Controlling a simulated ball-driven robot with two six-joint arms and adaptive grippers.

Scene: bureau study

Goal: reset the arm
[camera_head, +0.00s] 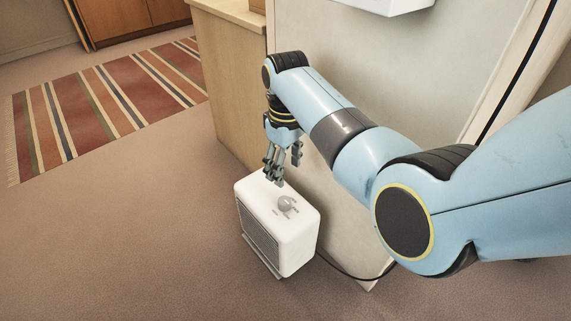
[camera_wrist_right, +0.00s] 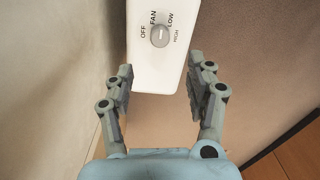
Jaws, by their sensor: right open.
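My right arm comes in from the right in the head view and bends down, with the right gripper (camera_head: 284,170) just above the back of a white heater (camera_head: 283,232). In the wrist view the right gripper (camera_wrist_right: 160,85) is open and empty, its two fingers apart. The heater (camera_wrist_right: 155,75) lies ahead of the fingertips there. A grey knob (camera_wrist_right: 159,37) on its top sits among the marks OFF, FAN, LOW and HIGH. The knob also shows in the head view (camera_head: 286,204), clear of the fingers. My left gripper is not in view.
The heater stands on brown carpet (camera_head: 130,250) beside a pale wall panel (camera_head: 330,90). A wooden cabinet (camera_head: 228,70) stands behind. A dark cable (camera_head: 345,274) runs right from the heater. A striped rug (camera_head: 105,105) lies at the left. The carpet at front left is clear.

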